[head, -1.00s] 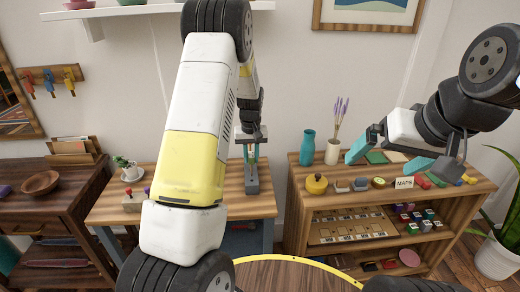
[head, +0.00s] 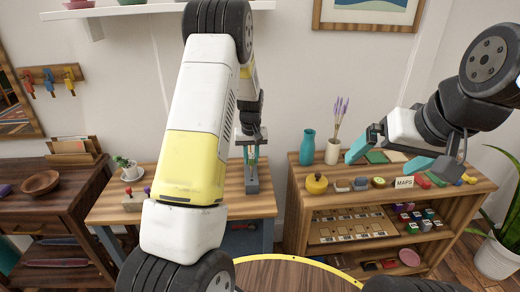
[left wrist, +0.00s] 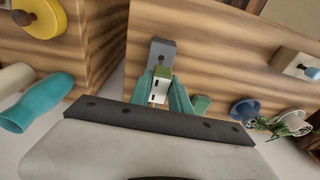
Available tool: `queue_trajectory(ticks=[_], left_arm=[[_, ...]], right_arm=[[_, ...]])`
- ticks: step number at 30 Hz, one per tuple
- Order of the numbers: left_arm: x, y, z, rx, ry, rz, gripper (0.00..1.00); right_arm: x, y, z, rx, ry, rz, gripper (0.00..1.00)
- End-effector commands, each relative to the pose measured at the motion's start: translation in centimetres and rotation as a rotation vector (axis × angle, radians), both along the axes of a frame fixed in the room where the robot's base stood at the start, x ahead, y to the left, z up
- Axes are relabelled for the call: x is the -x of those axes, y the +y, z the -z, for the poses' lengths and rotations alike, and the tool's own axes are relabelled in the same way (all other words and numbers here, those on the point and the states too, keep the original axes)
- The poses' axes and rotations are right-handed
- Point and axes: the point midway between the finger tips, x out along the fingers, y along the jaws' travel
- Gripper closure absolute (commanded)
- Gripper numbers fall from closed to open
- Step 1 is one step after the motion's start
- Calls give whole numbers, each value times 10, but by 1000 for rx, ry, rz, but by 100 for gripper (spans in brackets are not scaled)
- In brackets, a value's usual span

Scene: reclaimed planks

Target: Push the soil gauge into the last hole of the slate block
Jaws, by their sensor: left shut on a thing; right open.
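The slate block (head: 251,186) lies on the wooden table in the middle of the head view. It also shows as a grey bar in the left wrist view (left wrist: 161,52). My left gripper (head: 251,160) is over the block. Its teal fingers (left wrist: 162,92) are shut on the soil gauge (left wrist: 159,90), a white piece with dark marks and a green top. The gauge's lower end and the block's holes are hidden or too small to make out, so I cannot tell whether the gauge is in a hole. My right gripper (head: 386,158) is open and empty above the right shelf.
A potted plant (head: 128,169) and a block with knobs (head: 135,201) stand on the middle table, left of the slate block.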

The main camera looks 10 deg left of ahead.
Motion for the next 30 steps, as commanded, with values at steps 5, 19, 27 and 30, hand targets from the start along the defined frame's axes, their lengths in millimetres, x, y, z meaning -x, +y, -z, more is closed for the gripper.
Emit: queue_trajectory(ticks=[5, 19, 27, 30], left_arm=[[0, 0, 5, 0, 1, 0, 100], [0, 0, 17, 0, 1, 0, 100], [0, 0, 23, 0, 1, 0, 100], [0, 0, 26, 0, 1, 0, 100]], right_arm=[[0, 0, 0, 0, 0, 0, 0], [0, 0, 0, 0, 0, 0, 0], [0, 0, 0, 0, 0, 0, 0], [0, 0, 0, 0, 0, 0, 0]])
